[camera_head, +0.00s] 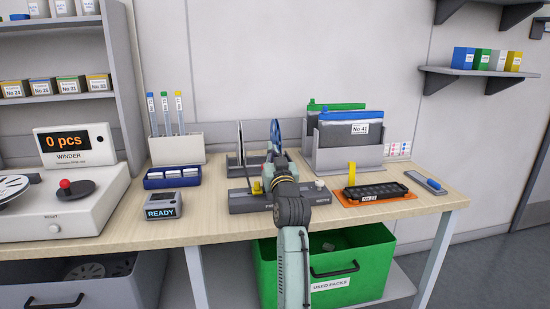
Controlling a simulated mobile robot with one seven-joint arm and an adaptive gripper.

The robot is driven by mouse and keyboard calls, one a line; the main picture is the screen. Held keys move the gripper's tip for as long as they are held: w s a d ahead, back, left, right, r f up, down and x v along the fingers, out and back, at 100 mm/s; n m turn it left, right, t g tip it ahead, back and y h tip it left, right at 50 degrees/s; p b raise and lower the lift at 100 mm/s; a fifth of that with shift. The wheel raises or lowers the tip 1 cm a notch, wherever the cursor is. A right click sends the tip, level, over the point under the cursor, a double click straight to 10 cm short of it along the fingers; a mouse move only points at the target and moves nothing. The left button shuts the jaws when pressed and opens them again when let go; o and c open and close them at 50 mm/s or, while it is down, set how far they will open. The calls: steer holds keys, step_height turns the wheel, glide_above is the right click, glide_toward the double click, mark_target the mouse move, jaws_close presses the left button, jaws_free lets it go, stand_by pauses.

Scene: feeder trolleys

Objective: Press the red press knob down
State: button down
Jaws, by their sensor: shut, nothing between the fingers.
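My arm reaches in from the bottom centre, and my gripper (277,158) is over the grey fixture (310,197) in the middle of the bench. The gripper is shut and empty; my wrist hides most of its fingers. A small red and yellow piece (257,188) shows on the fixture just left of my wrist. I cannot tell if it is the press knob or if I touch it. A white knob (320,184) is at the fixture's right.
A blue reel (275,134) stands in a grey rack behind my gripper, beside a bin of dark packs (351,131). An orange tray (375,200) with a black strip lies right. The READY box (164,206) is left. A green crate (375,262) is below the bench.

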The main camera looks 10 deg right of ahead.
steer(key=b+v, duration=0.2)
steer(key=v, duration=0.7)
steer(key=shift+s+f+b, duration=0.25)
steer(key=shift+s+b, duration=0.05)
steer(key=shift+s, duration=0.05)
